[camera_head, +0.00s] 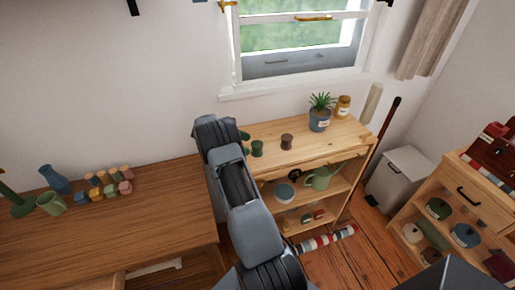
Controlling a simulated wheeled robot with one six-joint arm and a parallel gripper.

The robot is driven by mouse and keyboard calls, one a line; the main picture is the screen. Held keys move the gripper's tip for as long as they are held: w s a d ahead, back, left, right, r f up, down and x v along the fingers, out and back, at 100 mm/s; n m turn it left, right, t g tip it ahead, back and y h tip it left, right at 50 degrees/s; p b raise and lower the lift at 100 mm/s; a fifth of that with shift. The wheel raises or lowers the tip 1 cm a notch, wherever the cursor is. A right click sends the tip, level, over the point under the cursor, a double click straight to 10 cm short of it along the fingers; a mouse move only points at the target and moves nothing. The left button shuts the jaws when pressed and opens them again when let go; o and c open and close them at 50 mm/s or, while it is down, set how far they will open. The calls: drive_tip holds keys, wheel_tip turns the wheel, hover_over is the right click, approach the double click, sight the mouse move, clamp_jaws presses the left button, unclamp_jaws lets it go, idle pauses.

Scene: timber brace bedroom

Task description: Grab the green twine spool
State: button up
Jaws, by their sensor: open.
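A dark green spool (257,149) stands upright on the top of the light wooden shelf unit (330,133), just right of my arm. Another green object (244,135), perhaps a second spool, shows behind it, partly hidden by my arm. A brown spool (287,141) stands to the right of the green one. My arm reaches up across the middle of the view, over the gap between desk and shelf. My gripper's fingers cannot be seen.
A potted plant (320,113) and an amber jar (342,106) stand at the shelf top's back right. A wooden desk (150,225) on the left holds coloured blocks (104,183) and a blue vase (55,178). The shelf top's front right is clear.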

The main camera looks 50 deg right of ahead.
sight(257, 147)
drive_tip(key=shift+p+x, duration=0.85)
drive_tip(key=shift+x, duration=1.95)
drive_tip(key=shift+w, duration=0.1)
drive_tip(key=c, duration=1)
